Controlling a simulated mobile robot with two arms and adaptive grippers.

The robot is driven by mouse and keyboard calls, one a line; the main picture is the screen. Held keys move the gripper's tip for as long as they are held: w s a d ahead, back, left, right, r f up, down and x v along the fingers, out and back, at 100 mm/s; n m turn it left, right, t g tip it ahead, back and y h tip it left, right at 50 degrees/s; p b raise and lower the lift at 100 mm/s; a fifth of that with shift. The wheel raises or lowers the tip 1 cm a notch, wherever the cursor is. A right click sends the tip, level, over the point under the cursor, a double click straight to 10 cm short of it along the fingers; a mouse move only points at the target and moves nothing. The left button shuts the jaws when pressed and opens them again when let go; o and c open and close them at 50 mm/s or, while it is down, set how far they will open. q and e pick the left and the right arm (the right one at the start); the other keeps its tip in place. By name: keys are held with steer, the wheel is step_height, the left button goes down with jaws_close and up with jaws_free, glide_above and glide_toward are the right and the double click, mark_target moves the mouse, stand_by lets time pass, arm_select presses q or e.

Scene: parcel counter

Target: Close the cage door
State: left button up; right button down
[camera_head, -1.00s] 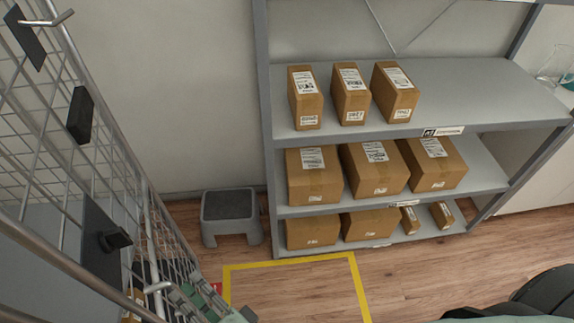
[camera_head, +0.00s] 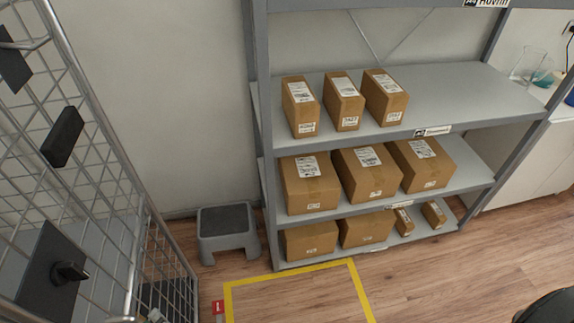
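The wire-mesh cage (camera_head: 105,160) fills the left side of the head view, with grey tube framing and its near parts cut off by the picture edge. A mesh panel carries a dark plate with a black knob-like latch (camera_head: 70,271) and a black block (camera_head: 62,137) above it. How far the door stands open cannot be told from this view. Neither gripper's fingers show. A dark rounded part, likely of my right arm, shows at the bottom right corner.
A grey shelf rack (camera_head: 462,90) with several cardboard boxes stands against the wall. A grey step stool (camera_head: 227,229) stands between cage and rack. Yellow tape (camera_head: 290,275) marks the wooden floor in front.

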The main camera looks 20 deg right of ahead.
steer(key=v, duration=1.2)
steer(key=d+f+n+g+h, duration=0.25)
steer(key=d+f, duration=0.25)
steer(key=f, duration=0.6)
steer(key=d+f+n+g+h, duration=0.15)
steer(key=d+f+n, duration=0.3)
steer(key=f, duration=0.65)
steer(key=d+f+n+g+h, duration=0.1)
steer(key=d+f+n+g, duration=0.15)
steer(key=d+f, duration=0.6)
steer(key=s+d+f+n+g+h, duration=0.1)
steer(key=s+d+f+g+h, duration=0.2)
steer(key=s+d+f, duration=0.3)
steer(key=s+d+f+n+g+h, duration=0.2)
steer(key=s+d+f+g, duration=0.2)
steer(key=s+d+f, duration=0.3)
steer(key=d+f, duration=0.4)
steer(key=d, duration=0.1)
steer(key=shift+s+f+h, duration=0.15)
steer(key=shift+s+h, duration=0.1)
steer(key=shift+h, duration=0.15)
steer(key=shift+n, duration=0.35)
